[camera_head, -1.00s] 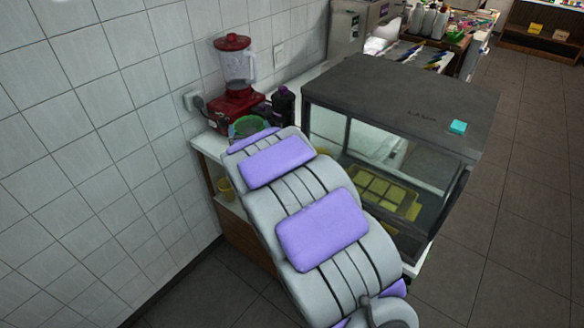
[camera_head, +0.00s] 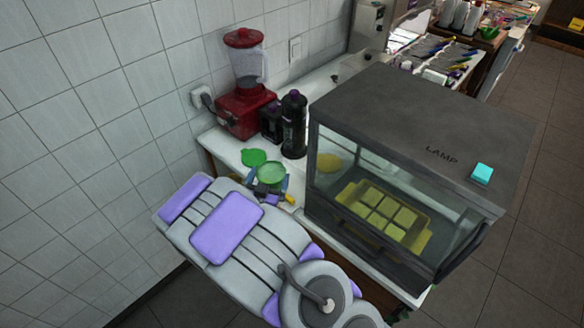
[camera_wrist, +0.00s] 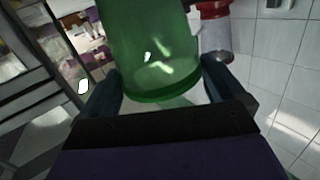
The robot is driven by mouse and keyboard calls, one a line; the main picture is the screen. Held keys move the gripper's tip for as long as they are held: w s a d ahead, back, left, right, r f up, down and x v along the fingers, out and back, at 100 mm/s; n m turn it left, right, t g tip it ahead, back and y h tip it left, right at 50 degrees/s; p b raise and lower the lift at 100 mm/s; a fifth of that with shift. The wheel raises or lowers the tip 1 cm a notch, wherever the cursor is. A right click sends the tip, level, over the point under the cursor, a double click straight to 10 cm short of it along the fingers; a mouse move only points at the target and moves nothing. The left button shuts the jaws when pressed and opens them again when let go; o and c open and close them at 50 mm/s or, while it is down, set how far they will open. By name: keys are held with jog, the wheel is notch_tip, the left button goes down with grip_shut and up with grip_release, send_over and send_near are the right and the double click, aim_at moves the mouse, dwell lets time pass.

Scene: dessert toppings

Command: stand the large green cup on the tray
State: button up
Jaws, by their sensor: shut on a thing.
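The large green cup (camera_head: 271,174) is see-through, with its round top facing the body camera. My gripper (camera_head: 269,190) is shut on it at the near-left end of the counter. In the wrist view the cup (camera_wrist: 150,45) fills the upper middle between the two dark fingers of my gripper (camera_wrist: 160,88). I cannot tell whether its base touches the counter. A yellow tray (camera_head: 424,240) with several pale yellow blocks shows behind the glass of the dark case. I cannot tell whether this is the task's tray.
The dark case (camera_head: 400,110) takes up the counter's right part. A red blender (camera_head: 246,108) and a dark bottle (camera_head: 293,125) stand behind the cup. A flat green round thing (camera_head: 254,157) lies beside it. The tiled wall (camera_head: 90,130) bounds the left.

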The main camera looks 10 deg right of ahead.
jog(key=x, duration=0.2)
jog(key=b+x, duration=0.1)
jog(key=x, duration=0.2)
jog(key=shift+d+f, duration=0.25)
jog(key=shift+d, duration=0.2)
jog(key=w+d+f+b, duration=0.2)
jog(key=w+d+f, duration=0.2)
jog(key=d, duration=0.1)
jog(key=shift+w+d, duration=0.25)
jog(key=shift+d, duration=0.05)
jog(key=o, duration=0.9)
jog(key=shift+f, duration=0.1)
jog(key=shift+a, duration=0.15)
jog(key=p, duration=0.2)
send_near(277, 166)
jog(key=d+f, duration=0.1)
jog(key=w+d+f, duration=0.1)
jog(key=d+f, duration=0.1)
jog(key=d, duration=0.1)
jog(key=shift+w+d+f, duration=0.1)
jog(key=shift+w+f, duration=0.3)
